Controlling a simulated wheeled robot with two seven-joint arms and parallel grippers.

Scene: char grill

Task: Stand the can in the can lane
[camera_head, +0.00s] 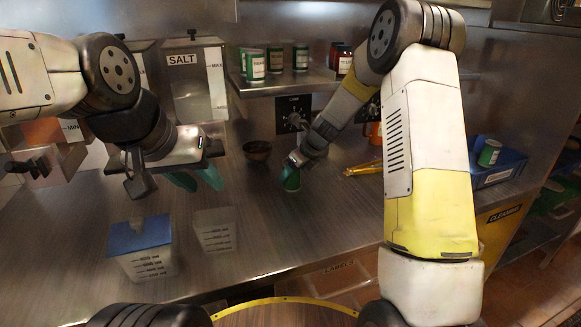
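A green can (290,179) stands on the metal counter, right of the dark bowl. My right gripper (293,163) is right at its top and hides part of it; its fingers do not show clearly, so I cannot tell whether they hold the can. My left gripper (198,179) is over the counter at the left, with its two teal fingers spread apart and nothing between them. Several green cans (255,66) and a red can (344,60) stand on the metal shelf (290,86) at the back. I cannot tell which place is the can lane.
A blue-lidded container (143,256) and a clear measuring container (216,238) stand at the front left. A dark bowl (257,150) is at the back. A blue tray (502,168) at the right holds a green can (489,152). A salt bin (197,88) stands back left.

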